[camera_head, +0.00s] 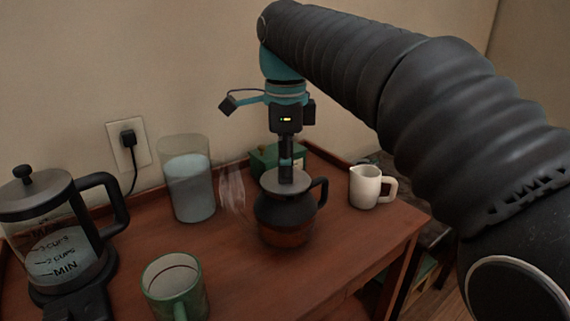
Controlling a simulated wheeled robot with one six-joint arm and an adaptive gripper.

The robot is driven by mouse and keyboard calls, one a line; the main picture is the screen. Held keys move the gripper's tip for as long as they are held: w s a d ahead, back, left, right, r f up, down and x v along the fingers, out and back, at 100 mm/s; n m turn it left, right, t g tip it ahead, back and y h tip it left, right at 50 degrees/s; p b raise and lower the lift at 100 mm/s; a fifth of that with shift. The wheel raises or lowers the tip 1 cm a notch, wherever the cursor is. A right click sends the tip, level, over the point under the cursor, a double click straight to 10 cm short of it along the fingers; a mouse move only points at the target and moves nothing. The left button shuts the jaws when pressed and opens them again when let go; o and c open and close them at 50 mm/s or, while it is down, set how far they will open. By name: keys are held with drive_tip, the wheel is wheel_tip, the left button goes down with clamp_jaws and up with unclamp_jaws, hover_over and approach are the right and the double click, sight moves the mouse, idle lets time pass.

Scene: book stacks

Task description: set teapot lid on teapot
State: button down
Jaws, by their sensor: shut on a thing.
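The teapot (285,222) is dark, with a brown lower part and a dark handle on its right. It stands upright on the wooden table. The teapot lid (270,181) is a grey disc at the teapot's mouth. My gripper (286,178) points straight down over the teapot and is shut on the lid at its middle. The lid looks level and covers the opening. I cannot tell whether it rests on the rim or hangs just above it. The lid's knob is hidden by the fingers.
A glass kettle (62,262) stands at the left. A green mug (170,307) is at the front, a clear water container (187,205) behind it. A white creamer (365,188) stands right of the teapot, and a green box (262,160) behind it. The table's (355,245) front right is clear.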

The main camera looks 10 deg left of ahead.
drive_tip(key=shift+f, duration=0.4)
idle(0.4)
drive_tip(key=c, duration=0.9)
unclamp_jaws()
drive_tip(key=shift+c, duration=0.2)
drive_tip(key=o, duration=0.6)
drive_tip(key=shift+r, duration=0.1)
drive_tip(key=shift+r+p, duration=0.45)
drive_tip(key=shift+r, duration=3.5)
